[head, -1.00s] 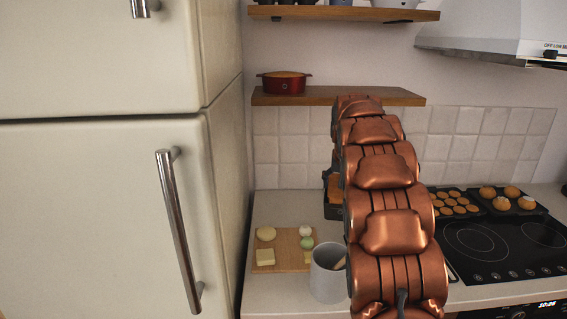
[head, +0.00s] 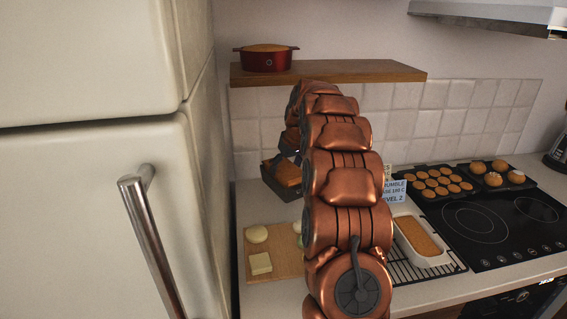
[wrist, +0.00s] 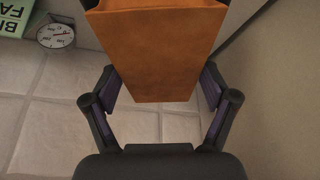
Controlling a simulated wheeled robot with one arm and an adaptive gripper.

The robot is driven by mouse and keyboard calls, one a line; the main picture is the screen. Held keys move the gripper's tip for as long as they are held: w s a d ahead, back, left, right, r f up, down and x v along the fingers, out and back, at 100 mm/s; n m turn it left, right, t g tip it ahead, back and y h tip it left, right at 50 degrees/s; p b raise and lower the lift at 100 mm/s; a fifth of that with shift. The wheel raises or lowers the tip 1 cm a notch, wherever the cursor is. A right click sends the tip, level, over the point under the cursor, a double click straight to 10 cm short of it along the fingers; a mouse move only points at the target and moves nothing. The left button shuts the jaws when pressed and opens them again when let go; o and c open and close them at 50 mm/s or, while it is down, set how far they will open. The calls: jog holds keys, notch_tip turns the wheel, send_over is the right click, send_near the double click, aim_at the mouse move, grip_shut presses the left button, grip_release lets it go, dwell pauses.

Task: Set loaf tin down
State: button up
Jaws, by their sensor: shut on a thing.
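My gripper (wrist: 160,86) is shut on an orange-brown, smooth-sided box that narrows downward, which looks like the loaf tin (wrist: 155,50). Its fingers press on both sides in the wrist view. In the head view the tin (head: 287,174) is partly behind my arm, in front of the wall tiles near the back of the counter. Whether its base touches the counter cannot be told. A white rectangular tin (head: 428,260) with a golden loaf stands on a black wire rack.
A cutting board (head: 283,264) with pale food lies at the counter's left, beside the fridge (head: 95,190). The hob (head: 505,230) and baking trays (head: 437,186) are at right. A shelf (head: 340,72) with a red pot (head: 266,58) hangs above. A clock (wrist: 56,35) shows in the wrist view.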

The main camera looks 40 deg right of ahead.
jog(key=shift+f, duration=2.45)
jog(key=shift+f+b, duration=0.5)
jog(key=shift+f, duration=0.1)
jog(key=o, duration=1.6)
jog(key=shift+r, duration=0.1)
